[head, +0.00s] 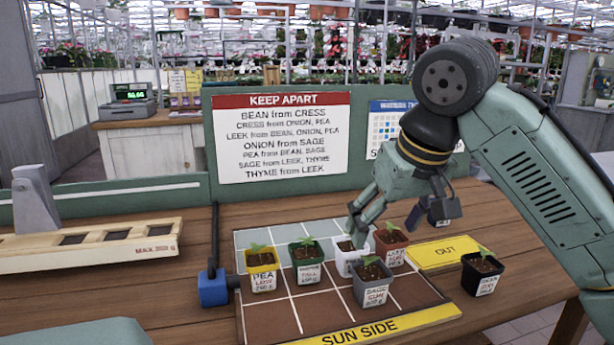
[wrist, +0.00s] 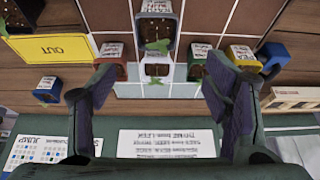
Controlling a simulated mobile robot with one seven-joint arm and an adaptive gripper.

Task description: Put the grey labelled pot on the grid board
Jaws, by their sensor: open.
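The grey pot (head: 373,291), with a white label reading SAGE and a seedling, stands upright on the grid board (head: 313,313), in the front part near the SUN SIDE strip. In the wrist view the grey pot (wrist: 157,30) shows at the top centre, beyond the fingertips. My gripper (head: 382,215) is open and empty, above the back of the board, behind the grey pot. In the wrist view its fingers (wrist: 158,75) are spread wide, with a white pot (wrist: 153,73) showing between them.
Yellow (head: 262,270), green (head: 305,262) and red (head: 391,244) pots stand around the white pot on the board. A black pot (head: 482,275) stands right of it by the yellow OUT area (head: 444,252). A dark blue pot (head: 441,212) stands behind. Left front squares are clear.

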